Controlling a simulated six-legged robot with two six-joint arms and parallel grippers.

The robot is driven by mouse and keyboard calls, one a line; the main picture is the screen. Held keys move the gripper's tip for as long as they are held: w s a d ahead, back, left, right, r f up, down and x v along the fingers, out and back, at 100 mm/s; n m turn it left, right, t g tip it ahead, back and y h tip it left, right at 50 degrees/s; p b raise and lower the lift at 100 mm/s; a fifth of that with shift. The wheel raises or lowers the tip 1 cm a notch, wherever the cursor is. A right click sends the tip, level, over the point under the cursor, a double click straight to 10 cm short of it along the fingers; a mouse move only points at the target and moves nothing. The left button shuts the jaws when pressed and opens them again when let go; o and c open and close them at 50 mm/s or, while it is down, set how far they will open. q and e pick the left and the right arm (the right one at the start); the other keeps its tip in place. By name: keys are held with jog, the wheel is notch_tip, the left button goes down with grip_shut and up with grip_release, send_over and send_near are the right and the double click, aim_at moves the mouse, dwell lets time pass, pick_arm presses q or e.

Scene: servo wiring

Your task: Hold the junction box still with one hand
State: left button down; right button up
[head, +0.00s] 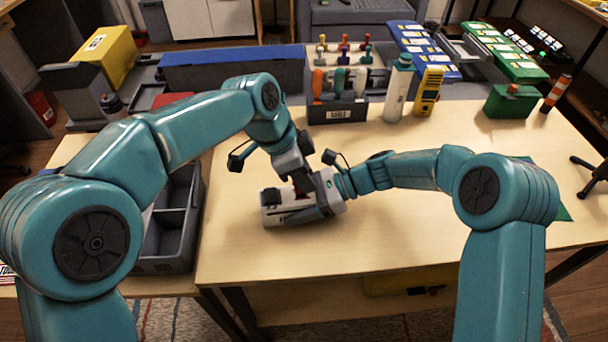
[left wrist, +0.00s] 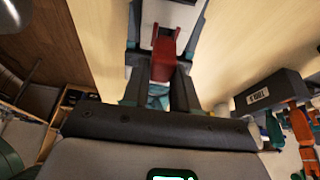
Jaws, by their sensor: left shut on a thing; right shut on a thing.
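The junction box (head: 272,214) is a small whitish box lying on the table near its front left. My right gripper (head: 310,210) comes in from the right and is shut on the box, with a dark finger along its near side. My left gripper (head: 302,184) is above the box, pointing down, and is shut on a small dark red piece (left wrist: 162,58). In the left wrist view my left gripper (left wrist: 160,84) has its fingers on both sides of this piece, close to a pale surface. The grippers hide much of the box, and I cannot tell whether the red piece touches it.
A grey divided tray (head: 196,222) stands at the table's left. A rack of screwdrivers (head: 338,108), a white bottle (head: 398,88) and a yellow meter (head: 428,90) stand at the back. A green box (head: 510,102) is at the back right. The table's front middle is clear.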

pick_arm(q)
jog(key=shift+r, duration=0.7)
jog(key=shift+r, duration=1.95)
pick_arm(e)
jog(key=o, duration=1.3)
jog(key=v, duration=1.2)
jog(key=shift+r, duration=0.1)
pick_arm(q)
jog(key=shift+s, duration=0.1)
pick_arm(e)
jog(key=shift+s, duration=0.2)
